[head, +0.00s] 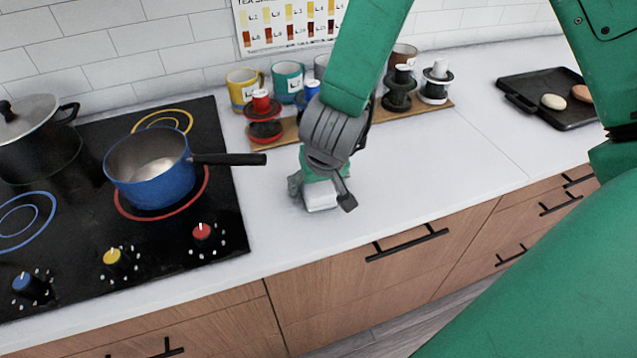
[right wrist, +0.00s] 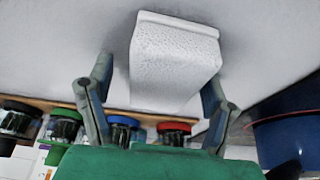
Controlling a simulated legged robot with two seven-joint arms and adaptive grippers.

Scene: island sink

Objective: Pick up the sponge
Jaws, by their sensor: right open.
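The sponge (head: 321,199) is a pale, white block on the white counter, just right of the stove. My right gripper (head: 321,190) is over it from above, with one finger on each side. In the right wrist view the sponge (right wrist: 175,62) shows its speckled white face between the two spread fingers of the gripper (right wrist: 160,80). Gaps show beside the fingers, so the gripper is open and not closed on it. In the head view the gripper hides the upper part of the sponge. My left gripper is not in view.
A blue saucepan (head: 150,182) stands on the black cooktop (head: 80,250), its handle (head: 230,159) pointing toward my right gripper. A dark tray (head: 515,95) is at the far right. Counter right of the sponge is clear.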

